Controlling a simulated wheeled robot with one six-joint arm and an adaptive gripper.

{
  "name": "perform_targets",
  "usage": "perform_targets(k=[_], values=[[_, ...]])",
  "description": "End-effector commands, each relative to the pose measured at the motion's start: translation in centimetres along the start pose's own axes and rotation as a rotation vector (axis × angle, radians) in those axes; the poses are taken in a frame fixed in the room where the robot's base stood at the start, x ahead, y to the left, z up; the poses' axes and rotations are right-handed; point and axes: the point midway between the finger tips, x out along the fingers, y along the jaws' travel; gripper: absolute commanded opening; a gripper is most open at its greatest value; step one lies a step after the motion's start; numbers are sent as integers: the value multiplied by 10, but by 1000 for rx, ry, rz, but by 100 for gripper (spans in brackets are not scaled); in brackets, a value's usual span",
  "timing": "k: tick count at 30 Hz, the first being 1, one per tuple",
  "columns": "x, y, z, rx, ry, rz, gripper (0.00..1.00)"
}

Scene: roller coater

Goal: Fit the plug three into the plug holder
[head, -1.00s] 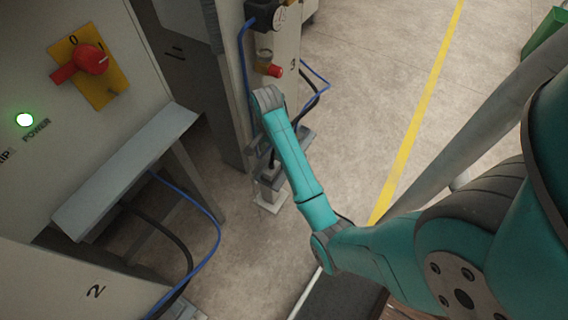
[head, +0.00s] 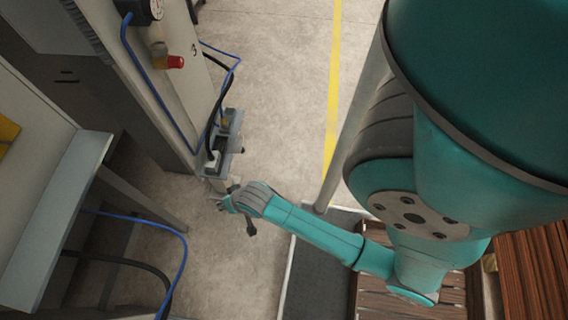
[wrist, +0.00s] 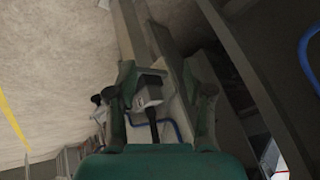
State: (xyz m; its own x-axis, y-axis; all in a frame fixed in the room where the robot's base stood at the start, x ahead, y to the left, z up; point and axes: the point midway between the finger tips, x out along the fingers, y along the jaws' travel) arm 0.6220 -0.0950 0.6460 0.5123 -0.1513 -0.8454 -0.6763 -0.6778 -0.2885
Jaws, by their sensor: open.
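A pale grey, boxy plug (wrist: 149,92) with a black cable shows in the wrist view. It lies between the two fingers of my open gripper (wrist: 160,74), with visible space to the right finger; contact on the left is unclear. In the head view my gripper (head: 220,201) is just below a grey bracket (head: 234,135) on the cabinet side, which looks like the plug holder. A pale block (head: 213,159) with a black cable sits at the bracket's near end and looks like the same plug. I cannot tell whether it is seated.
The cabinet (head: 168,95) carries a gauge (head: 155,9), a red-tipped fitting (head: 175,62) and looping blue and black hoses. A grey shelf (head: 55,215) stands at left, with a blue cable (head: 183,262) hanging below. Wooden pallets (head: 535,280) are at lower right. The floor beyond the bracket is clear.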

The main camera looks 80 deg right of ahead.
Motion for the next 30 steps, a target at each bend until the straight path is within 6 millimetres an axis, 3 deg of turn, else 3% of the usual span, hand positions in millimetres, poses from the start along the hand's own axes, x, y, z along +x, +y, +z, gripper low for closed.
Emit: perform_targets(k=[1, 6, 13, 24, 30], values=[[-11, 3, 15, -44, 21, -25, 52], [-55, 5, 45, -195, 128, -121, 52], [-132, 7, 70, -390, 286, -242, 52], [-273, 4, 72, -650, 555, -400, 52], [-312, 0, 66, -710, 636, -437, 52]])
